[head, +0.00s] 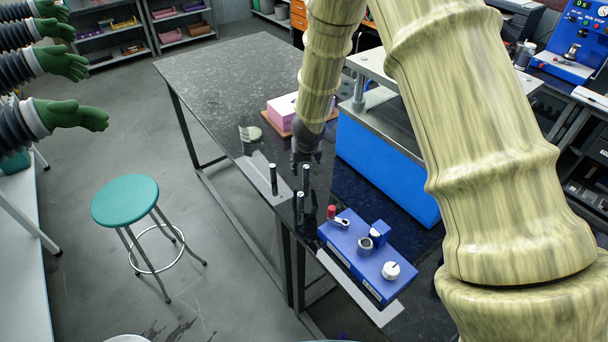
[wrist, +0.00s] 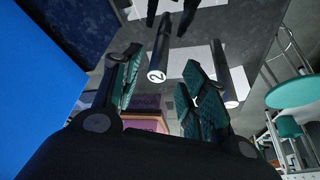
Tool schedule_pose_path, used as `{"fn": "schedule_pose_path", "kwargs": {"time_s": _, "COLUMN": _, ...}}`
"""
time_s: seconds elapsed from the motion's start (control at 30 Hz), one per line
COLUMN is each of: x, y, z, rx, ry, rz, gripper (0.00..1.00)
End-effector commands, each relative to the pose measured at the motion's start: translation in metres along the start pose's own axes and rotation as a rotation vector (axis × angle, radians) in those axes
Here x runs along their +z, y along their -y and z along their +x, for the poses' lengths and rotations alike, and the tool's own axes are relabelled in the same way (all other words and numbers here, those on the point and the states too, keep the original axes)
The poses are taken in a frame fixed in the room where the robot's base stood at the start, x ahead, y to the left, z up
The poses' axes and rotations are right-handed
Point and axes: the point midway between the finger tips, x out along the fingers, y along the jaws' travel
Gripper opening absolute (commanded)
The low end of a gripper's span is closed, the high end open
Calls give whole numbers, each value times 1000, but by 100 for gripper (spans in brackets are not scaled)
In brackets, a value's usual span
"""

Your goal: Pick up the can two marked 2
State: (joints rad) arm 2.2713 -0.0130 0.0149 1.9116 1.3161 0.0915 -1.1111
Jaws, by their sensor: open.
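The can marked 2 (wrist: 157,75) is a slim dark cylinder with a pale end bearing a 2. In the wrist view it lies between the fingers of my gripper (wrist: 163,60), which is open, with a gap to each finger. A second can (wrist: 232,97) is right of the right finger. In the head view my gripper (head: 305,155) points down over the dark table's near end. Slim black cans with pale tops stand there: a left can (head: 273,180), a can just below the gripper (head: 306,178), and a nearer can (head: 299,208). Their numbers are unreadable there.
A pink box (head: 283,108) lies farther back. The table's far left is clear; a green stool (head: 125,200) stands left.

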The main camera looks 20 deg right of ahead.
Motion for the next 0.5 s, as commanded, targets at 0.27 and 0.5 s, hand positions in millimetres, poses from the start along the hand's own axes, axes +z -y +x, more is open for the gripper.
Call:
{"fn": "schedule_pose_path", "kwargs": {"time_s": 0.27, "x": 2, "y": -1, "z": 18, "rx": -4, "ry": -7, "rz": 5, "gripper": 43}}
{"fn": "schedule_pose_path", "kwargs": {"time_s": 0.5, "x": 0, "y": 0, "z": 35, "rx": -1, "ry": -3, "rz": 2, "gripper": 43}}
